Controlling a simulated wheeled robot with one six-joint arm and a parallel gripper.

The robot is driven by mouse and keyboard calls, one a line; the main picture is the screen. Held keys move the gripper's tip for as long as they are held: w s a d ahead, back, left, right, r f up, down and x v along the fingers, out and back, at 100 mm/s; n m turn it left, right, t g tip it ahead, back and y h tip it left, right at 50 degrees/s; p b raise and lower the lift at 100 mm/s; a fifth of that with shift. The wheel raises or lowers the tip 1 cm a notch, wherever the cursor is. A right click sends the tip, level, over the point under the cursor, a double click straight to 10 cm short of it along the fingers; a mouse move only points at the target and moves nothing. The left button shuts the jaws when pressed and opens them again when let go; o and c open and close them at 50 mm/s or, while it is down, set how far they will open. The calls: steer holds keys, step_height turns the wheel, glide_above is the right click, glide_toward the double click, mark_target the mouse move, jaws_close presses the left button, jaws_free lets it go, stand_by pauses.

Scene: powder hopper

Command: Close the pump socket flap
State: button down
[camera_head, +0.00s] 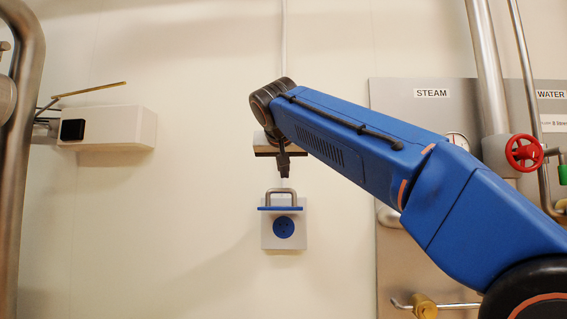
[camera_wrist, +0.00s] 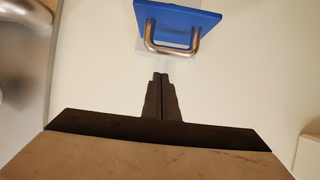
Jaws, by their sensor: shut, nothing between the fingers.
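The pump socket (camera_head: 270,239) is a pale box on the wall with a round blue outlet (camera_head: 284,227). Its blue flap (camera_head: 280,208) stands out from the wall above the outlet, so the socket is open. A metal handle (camera_head: 281,191) rises from the flap's upper face. In the wrist view the blue flap (camera_wrist: 176,17) and its handle (camera_wrist: 171,50) are at the top, just beyond my fingertips. My gripper (camera_head: 284,176) is shut and empty, pointing down above the handle. Its closed fingers (camera_wrist: 160,76) appear apart from the handle in the wrist view.
A vertical conduit (camera_head: 284,50) runs up the wall. A grey panel (camera_head: 400,90) with a STEAM label, a red valve wheel (camera_head: 525,153) and pipes is at right. A white box (camera_head: 120,128) is on the wall at left. The wall around the socket is clear.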

mark_target(284, 189)
steer(key=shift+s+f, duration=0.2)
steer(key=shift+f, duration=0.9)
steer(key=shift+s+f, duration=0.1)
steer(key=shift+s+a+f+t, duration=0.1)
steer(key=shift+s+f+t, duration=0.25)
steer(key=shift+f+t, duration=0.2)
steer(key=shift+s+f+t, duration=0.3)
steer(key=shift+f+t, duration=0.15)
steer(key=shift+f, duration=0.05)
steer(key=w+f+t, duration=0.2)
steer(key=f+t, duration=0.1)
steer(key=f, duration=0.5)
steer(key=w+f+t, duration=0.2)
steer(key=f, duration=0.7)
steer(key=shift+w+f+t, duration=0.25)
steer(key=shift+w+t, duration=0.1)
steer(key=shift+t, duration=0.05)
steer(key=shift+w+f, duration=0.1)
stand_by(0.4)
